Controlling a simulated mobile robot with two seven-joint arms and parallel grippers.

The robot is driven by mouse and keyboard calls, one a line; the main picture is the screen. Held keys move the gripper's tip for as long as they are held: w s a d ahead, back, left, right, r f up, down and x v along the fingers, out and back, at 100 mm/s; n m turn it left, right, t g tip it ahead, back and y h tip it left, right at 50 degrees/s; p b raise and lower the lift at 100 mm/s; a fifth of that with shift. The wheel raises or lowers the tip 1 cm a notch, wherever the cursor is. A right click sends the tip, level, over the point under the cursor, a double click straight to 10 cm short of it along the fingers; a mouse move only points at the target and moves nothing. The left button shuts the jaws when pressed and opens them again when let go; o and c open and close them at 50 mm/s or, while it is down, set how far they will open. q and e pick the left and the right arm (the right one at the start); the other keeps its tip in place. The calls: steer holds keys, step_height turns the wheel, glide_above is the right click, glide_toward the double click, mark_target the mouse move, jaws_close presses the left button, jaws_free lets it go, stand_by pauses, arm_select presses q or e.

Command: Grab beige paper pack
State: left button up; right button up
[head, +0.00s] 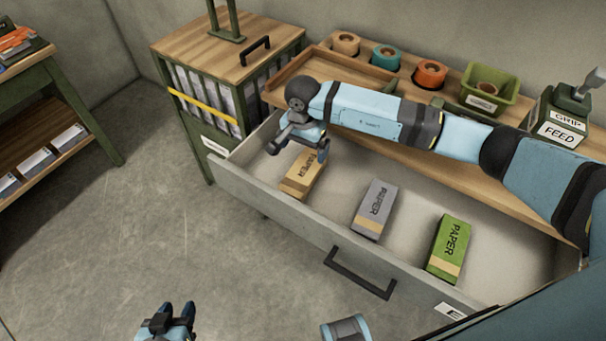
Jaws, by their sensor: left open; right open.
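The beige paper pack (297,184) lies in the left part of the open drawer (268,211), with "PAPER" on its top. My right arm reaches in from the right across the drawer. My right gripper (299,148) is open and empty, at the far end of the beige pack. It hides part of that end, and I cannot tell whether it touches the pack. My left gripper (174,313) is open and empty at the bottom edge of the view, well in front of the drawer over the floor.
A grey paper pack (375,209) and a green paper pack (449,248) lie further right in the drawer. Behind it, the wooden top carries a tray (290,70), tape rolls (430,73), a green bin (489,91) and a grip feed box (558,125). A cabinet (215,60) stands left.

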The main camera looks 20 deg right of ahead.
mark_target(304, 169)
step_height(304, 169, down, 4)
steer(key=shift+r, duration=0.15)
steer(key=shift+s+d+f, duration=0.1)
steer(key=shift+s+f, duration=0.05)
steer(key=shift+f, duration=1.2)
steer(key=shift+s+f, duration=0.1)
steer(key=shift+f, duration=1.25)
steer(key=shift+c, duration=0.5)
steer(key=c, duration=1)
steer(key=shift+r, duration=0.1)
